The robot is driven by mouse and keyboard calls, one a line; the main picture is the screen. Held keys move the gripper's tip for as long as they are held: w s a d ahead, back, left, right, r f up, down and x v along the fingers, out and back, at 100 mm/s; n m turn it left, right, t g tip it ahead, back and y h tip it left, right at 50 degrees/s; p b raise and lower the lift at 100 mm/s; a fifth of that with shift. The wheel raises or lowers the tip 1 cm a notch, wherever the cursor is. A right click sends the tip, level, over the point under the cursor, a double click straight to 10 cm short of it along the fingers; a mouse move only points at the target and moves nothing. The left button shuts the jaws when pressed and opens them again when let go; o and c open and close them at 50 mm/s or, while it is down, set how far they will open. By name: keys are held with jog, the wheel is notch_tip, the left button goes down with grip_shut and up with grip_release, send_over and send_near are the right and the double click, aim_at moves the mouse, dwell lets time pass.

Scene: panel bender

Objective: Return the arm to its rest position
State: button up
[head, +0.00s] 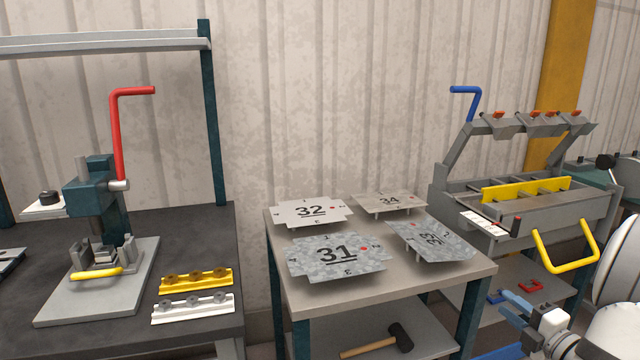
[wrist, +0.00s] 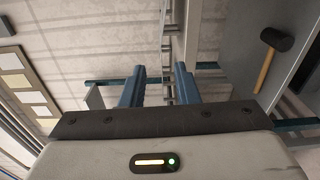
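My gripper (head: 492,326) is at the lower right of the head view, low in front of the panel bender and to the right of the middle table. Its two blue fingers are apart. In the wrist view my gripper (wrist: 158,78) shows the same two fingers with a clear gap and nothing between them. White parts of my arm fill the lower right corner of the head view and hide part of what lies behind.
The panel bender (head: 560,212) has a yellow handle (head: 566,264) close above my gripper. Numbered sheet blanks, including 31 (head: 335,256), lie on the middle table (head: 410,287). A mallet (head: 378,341) lies on its shelf. A red-levered press (head: 100,200) stands left.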

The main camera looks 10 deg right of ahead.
jog(key=w+a+r+n+g+y+p, duration=0.1)
jog(key=w+a+r+n+g+y, duration=0.15)
jog(key=a+n, duration=0.45)
jog(key=w+a+r+n+g+y+p, duration=0.1)
jog(key=w+a+n+g+y+p, duration=0.25)
jog(key=a, duration=0.65)
jog(key=s+a+r+n+g+p, duration=0.1)
jog(key=s+a+n+g, duration=0.2)
jog(key=a+n, duration=0.4)
jog(key=s+a+r+n+g+p, duration=0.1)
jog(key=s+a+r+n+g, duration=0.15)
jog(key=a+n, duration=0.4)
jog(key=s+a+r+n+g+h+p, duration=0.1)
jog(key=s+a+r+n+h, duration=0.1)
jog(key=n, duration=0.7)
jog(key=s+a+r+n+g+h+p, duration=0.1)
jog(key=s+r+n+h+p, duration=0.1)
jog(key=s+n, duration=0.3)
jog(key=s+a+r+n+g+h+p, duration=0.1)
jog(key=s+n+h, duration=0.3)
jog(key=n, duration=1)
jog(key=shift+a+r+p, duration=0.4)
jog(key=shift+a+p, duration=0.35)
jog(key=shift+a, duration=0.05)
jog(key=shift+g, duration=0.25)
